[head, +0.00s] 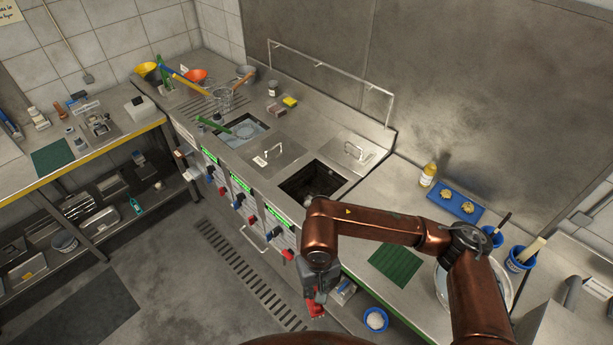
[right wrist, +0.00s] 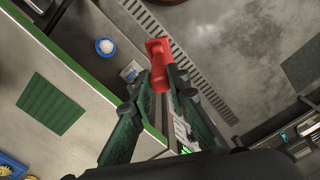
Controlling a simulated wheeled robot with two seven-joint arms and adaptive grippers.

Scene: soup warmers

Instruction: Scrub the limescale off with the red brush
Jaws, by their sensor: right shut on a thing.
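My right gripper (head: 318,290) hangs in front of the counter, low over the floor side. It is shut on the red brush (head: 315,309). In the right wrist view the brush (right wrist: 158,62) sticks out between the two green fingers (right wrist: 161,84); its bristles are not clear. An open dark well (head: 314,181) lies in the warmer counter beyond my arm, apart from the brush. Its inside is dark, and I cannot make out limescale there. A second well (head: 240,130) to its left holds water and a green-handled tool. My left gripper is not in view.
Metal lids (head: 272,152) with handles lie by the wells. A green mat (head: 396,262), a blue tray (head: 455,203) and blue tubs (head: 519,258) are on the right counter. A blue bowl (head: 376,320) of white stuff stands below its front edge. Red and blue knobs line the warmer front.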

